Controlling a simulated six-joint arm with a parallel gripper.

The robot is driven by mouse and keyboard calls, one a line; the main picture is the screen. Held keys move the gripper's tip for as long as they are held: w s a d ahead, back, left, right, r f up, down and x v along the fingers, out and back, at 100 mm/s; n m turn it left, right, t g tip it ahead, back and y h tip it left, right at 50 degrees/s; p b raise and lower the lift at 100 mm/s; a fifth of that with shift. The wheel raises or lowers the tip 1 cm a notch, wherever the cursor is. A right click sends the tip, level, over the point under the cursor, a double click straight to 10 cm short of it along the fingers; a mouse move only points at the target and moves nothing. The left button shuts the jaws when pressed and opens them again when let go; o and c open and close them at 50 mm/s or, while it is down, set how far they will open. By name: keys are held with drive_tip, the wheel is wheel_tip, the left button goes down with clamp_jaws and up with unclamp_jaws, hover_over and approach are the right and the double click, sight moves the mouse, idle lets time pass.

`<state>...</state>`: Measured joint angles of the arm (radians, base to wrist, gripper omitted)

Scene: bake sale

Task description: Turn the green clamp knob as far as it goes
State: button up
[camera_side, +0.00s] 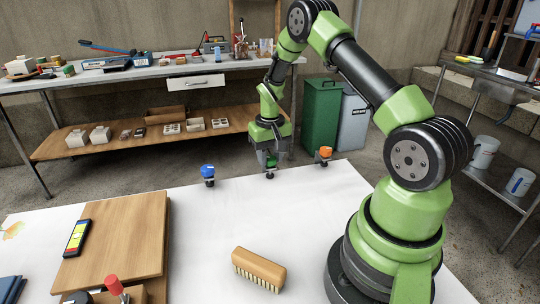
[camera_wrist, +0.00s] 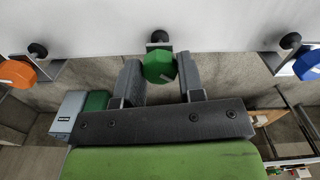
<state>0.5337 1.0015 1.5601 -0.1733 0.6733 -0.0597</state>
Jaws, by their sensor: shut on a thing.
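The green clamp knob (camera_wrist: 158,66) sits between my gripper's two fingers in the wrist view, on a clamp at the table's far edge. In the side view the green knob (camera_side: 271,161) shows small below my gripper (camera_side: 268,158), partly hidden by the fingers. My gripper (camera_wrist: 160,80) points down at the edge and is shut on the green knob, one finger on each side. How far the knob is turned cannot be told.
A blue clamp knob (camera_side: 208,171) stands to the left and an orange one (camera_side: 324,152) to the right on the same edge. A brush (camera_side: 258,267) and a wooden board (camera_side: 120,215) with a phone (camera_side: 77,238) lie nearer. The white table (camera_side: 215,225) is clear between them.

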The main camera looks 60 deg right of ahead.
sight(270, 158)
drive_tip(key=m, duration=0.5)
drive_tip(key=shift+m, duration=0.3)
drive_tip(key=m, duration=0.4)
drive_tip(key=shift+m, duration=0.4)
drive_tip(key=o, duration=0.9)
drive_tip(key=shift+r, duration=0.1)
wheel_tip(270, 158, up, 10)
drive_tip(key=shift+f, duration=0.1)
